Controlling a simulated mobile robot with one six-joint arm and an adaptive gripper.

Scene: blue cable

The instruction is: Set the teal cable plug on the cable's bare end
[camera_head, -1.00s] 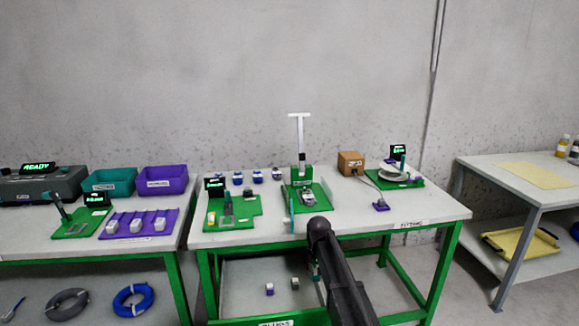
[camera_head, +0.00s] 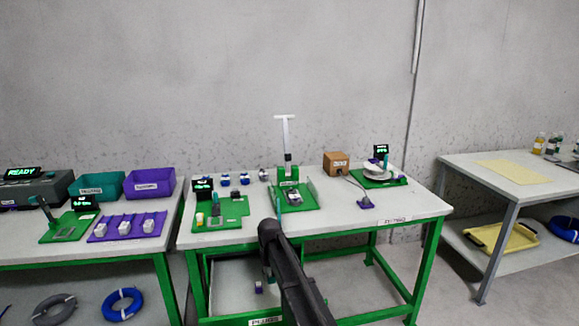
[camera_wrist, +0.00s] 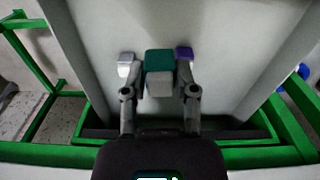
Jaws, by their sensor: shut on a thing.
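In the wrist view the teal plug (camera_wrist: 159,59), with a pale grey block as its near part, sits between the two fingers of my gripper (camera_wrist: 161,70). The gripper is shut on it. A white plug (camera_wrist: 126,58) and a purple plug (camera_wrist: 184,53) lie on the pale shelf just beyond the left and right fingers. In the head view my dark arm covers most of the gripper. A blue cable coil (camera_head: 122,303) lies on the left table's lower shelf. I cannot make out its bare end.
The middle green-framed table (camera_head: 340,218) carries a green press fixture (camera_head: 289,183), a brown box (camera_head: 336,163) and a round plate on a green board. Its lower shelf lies under the tabletop, near the arm. The left table holds teal and purple bins (camera_head: 149,183). A right table carries bottles.

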